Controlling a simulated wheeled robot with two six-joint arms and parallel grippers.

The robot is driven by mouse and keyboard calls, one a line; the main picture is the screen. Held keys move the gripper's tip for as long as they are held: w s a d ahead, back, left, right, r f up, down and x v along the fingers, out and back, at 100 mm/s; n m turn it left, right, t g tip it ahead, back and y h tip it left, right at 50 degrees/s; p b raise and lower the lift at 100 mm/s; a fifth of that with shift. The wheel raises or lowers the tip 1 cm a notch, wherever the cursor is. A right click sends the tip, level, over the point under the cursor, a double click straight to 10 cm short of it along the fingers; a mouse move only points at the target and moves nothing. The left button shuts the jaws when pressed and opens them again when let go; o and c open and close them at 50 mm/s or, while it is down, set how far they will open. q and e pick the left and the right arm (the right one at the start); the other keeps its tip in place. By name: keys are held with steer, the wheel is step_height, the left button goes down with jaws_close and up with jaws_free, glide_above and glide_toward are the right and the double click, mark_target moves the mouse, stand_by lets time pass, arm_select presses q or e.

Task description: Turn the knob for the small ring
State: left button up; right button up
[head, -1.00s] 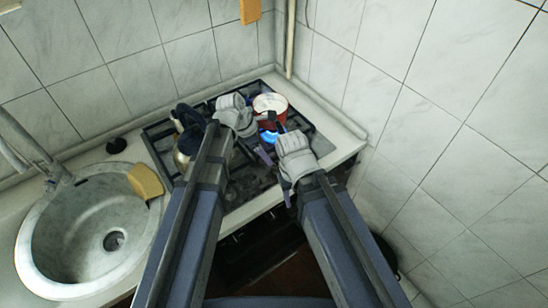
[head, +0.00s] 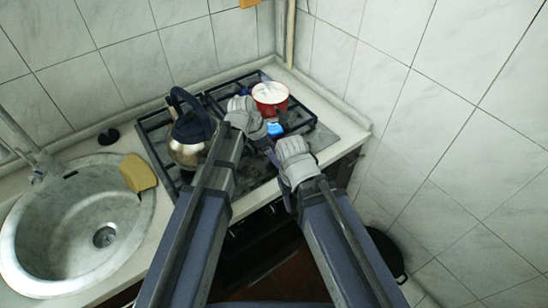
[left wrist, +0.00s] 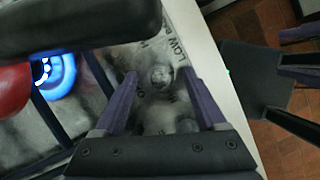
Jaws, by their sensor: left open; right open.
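The stove's control panel shows in the left wrist view with a metal knob (left wrist: 160,76) and printed words, "LOW" among them. A second rounded knob (left wrist: 187,125) lies nearer the gripper body. My left gripper (left wrist: 159,85) is open, its purple fingers on either side of the first knob; I cannot tell if they touch it. A blue flame (head: 275,129) burns on the stove, beside a red pot (head: 269,100) with pale contents. In the head view my left gripper (head: 268,148) is partly hidden by its wrist. My right gripper (head: 287,182) is open by the stove's front right.
A steel kettle (head: 186,152) with a dark handle stands on the stove's left. Tiled walls close off the back and right. A dark round object (head: 385,255) is low at right.

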arm_select(q)
jaws_close()
stand_by(0.6)
